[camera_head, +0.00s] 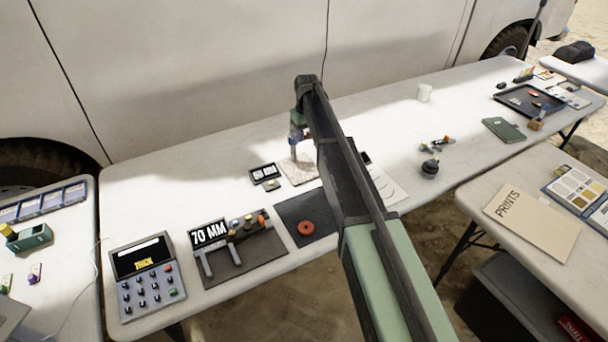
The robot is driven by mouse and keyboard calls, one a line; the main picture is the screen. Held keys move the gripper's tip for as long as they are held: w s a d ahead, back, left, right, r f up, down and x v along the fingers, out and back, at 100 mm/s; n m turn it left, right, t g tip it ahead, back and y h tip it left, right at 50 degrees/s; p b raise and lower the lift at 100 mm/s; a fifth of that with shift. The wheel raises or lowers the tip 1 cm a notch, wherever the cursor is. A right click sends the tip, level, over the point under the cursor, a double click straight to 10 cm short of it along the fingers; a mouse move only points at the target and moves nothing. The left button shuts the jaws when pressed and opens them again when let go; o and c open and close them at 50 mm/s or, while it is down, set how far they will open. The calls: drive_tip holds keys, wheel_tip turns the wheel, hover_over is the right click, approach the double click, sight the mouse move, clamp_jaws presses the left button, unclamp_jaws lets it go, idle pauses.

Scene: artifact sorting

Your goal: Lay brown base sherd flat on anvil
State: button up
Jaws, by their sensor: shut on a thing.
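My gripper (296,148) points down over a pale speckled square pad (300,172) near the back of the long table. It is shut on a small piece, but the fingers and distance hide its shape and colour. I cannot make out the brown base sherd for certain. I cannot tell which thing is the anvil. A small dark display (264,172) stands just left of the pad, with a small greyish block (271,186) in front of it.
A gauge marked 70 MM (209,233) and a keypad box marked THICK (146,262) stand at the left front. A white van body (200,70) stands close behind. My arm crosses the middle.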

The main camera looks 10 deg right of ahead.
sight(306, 175)
wheel_tip(306, 175, down, 17)
drive_tip(key=b, duration=1.4)
drive_tip(key=shift+w+f+b, duration=0.1)
drive_tip(key=shift+b, duration=0.3)
drive_tip(key=shift+r+p, duration=0.3)
drive_tip(key=shift+f, duration=0.25)
drive_tip(key=o, duration=0.9)
drive_tip(key=shift+r, duration=0.1)
wheel_tip(306, 175, up, 13)
drive_tip(key=p, duration=1.2)
drive_tip(key=s+m, duration=0.4)
drive_tip(key=s, duration=3.4)
drive_tip(key=shift+s+f, duration=0.15)
drive_tip(key=shift+f, duration=0.2)
